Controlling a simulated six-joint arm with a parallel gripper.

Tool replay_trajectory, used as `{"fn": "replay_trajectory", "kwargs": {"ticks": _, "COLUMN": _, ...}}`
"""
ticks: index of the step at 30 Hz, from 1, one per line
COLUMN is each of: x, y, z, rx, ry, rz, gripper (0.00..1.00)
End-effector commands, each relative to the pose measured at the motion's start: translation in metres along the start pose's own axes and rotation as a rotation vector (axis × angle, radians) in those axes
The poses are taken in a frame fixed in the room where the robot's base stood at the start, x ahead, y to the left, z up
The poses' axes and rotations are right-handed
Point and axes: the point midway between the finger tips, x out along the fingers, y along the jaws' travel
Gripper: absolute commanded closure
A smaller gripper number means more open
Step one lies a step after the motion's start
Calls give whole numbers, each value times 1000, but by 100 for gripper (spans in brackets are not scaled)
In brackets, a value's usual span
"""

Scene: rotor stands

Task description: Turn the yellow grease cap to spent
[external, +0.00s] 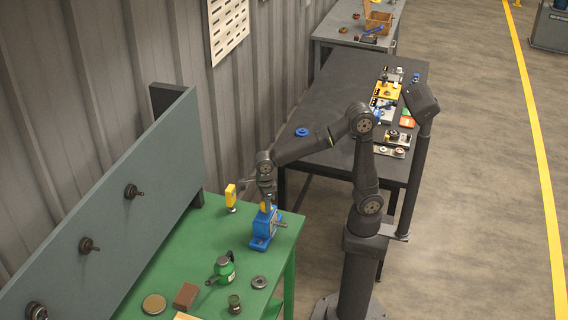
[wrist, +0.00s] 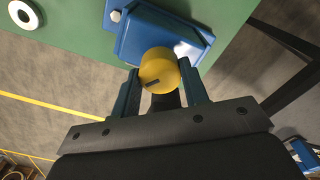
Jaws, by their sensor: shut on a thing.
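The yellow grease cap (wrist: 158,70) sits between the two fingers of my gripper (wrist: 160,88) in the wrist view. It has a dark mark on its face. My gripper is shut on it. The cap sits on a blue stand (wrist: 140,35), which also shows on the green bench in the external view (external: 263,230). In the external view my gripper (external: 266,198) is above that stand, and a bit of the yellow cap (external: 265,207) shows there. I can make out no lettering around the cap.
On the green bench (external: 190,240) are a yellow upright piece (external: 231,195) close to my gripper, a green oil can (external: 222,268), a washer (external: 259,282) and a brown block (external: 186,295). A grey panel (external: 110,210) stands behind. A dark table (external: 340,100) holds several small parts.

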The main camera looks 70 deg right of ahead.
Motion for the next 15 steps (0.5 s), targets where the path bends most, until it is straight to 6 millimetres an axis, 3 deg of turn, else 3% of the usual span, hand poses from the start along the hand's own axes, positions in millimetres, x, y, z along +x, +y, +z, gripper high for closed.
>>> {"fn": "replay_trajectory", "kwargs": {"ticks": 10, "x": -2, "y": 0, "z": 1, "rx": 2, "ry": -6, "rz": -1, "gripper": 82}}
{"fn": "replay_trajectory", "kwargs": {"ticks": 11, "x": -2, "y": 0, "z": 1, "rx": 1, "ry": -6, "rz": -1, "gripper": 53}}
{"fn": "replay_trajectory", "kwargs": {"ticks": 13, "x": -2, "y": 0, "z": 1, "rx": 1, "ry": -5, "rz": -1, "gripper": 40}}
{"fn": "replay_trajectory", "kwargs": {"ticks": 15, "x": -1, "y": 0, "z": 1, "rx": 1, "ry": -4, "rz": -1, "gripper": 37}}
